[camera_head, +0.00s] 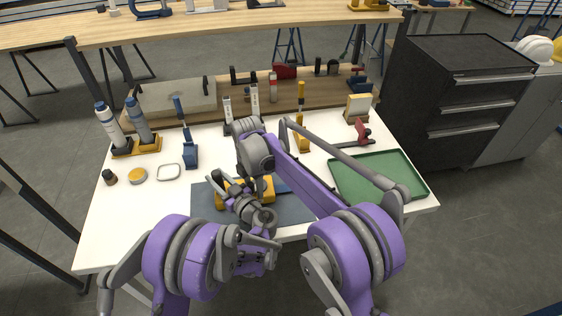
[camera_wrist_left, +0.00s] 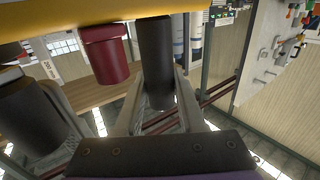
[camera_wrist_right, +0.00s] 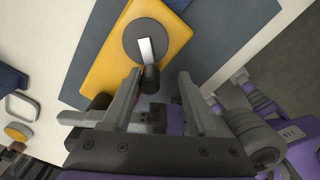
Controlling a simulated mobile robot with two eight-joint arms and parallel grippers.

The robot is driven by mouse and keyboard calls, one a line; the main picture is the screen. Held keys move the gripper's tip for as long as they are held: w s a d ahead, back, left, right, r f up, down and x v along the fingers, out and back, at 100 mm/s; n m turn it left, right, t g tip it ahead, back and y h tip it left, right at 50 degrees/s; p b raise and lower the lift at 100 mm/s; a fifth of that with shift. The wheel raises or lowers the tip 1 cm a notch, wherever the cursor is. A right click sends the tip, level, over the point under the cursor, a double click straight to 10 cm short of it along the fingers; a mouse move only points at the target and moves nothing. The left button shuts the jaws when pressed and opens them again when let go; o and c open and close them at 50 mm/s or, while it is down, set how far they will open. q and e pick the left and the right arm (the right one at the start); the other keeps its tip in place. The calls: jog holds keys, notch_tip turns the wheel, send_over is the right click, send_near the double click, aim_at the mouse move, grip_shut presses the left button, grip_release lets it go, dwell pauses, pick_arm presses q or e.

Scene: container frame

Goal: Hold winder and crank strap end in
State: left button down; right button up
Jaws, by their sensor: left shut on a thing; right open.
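The yellow winder (camera_head: 262,189) sits over the dark mat, partly hidden by my arms. In the right wrist view its yellow body (camera_wrist_right: 105,75) carries a round grey disc with a pale crank arm (camera_wrist_right: 146,49) ending in a dark knob (camera_wrist_right: 151,78). My right gripper (camera_wrist_right: 157,80) is open, with the knob between or just beyond its fingertips. My left gripper (camera_wrist_left: 158,85) is shut on a black handle (camera_wrist_left: 156,50) below the yellow body. A dark red cylinder (camera_wrist_left: 107,58) hangs beside that handle. A blue piece (camera_head: 283,188) shows right of the winder; I cannot tell whether it is the strap.
The dark mat (camera_head: 297,210) lies at the table's front. A green tray (camera_head: 375,177) is at the right, near a red tool (camera_head: 362,131). Bottles (camera_head: 109,127), a blue-handled tool (camera_head: 190,155) and a yellow-handled tool (camera_head: 301,137) stand behind. White table is clear at front left.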

jog(key=shift+d+r+n, duration=0.15)
jog(key=shift+r+n, duration=0.15)
jog(key=shift+n, duration=0.2)
notch_tip(320, 180, up, 12)
jog(key=s+d+m, duration=0.1)
jog(key=d+m, duration=0.3)
jog(key=m, duration=1.2)
jog(key=s+d+m+t, duration=0.1)
jog(key=d+m, duration=0.4)
jog(key=m, duration=1)
jog(key=shift+r+m, duration=0.25)
jog(key=shift+m, duration=0.15)
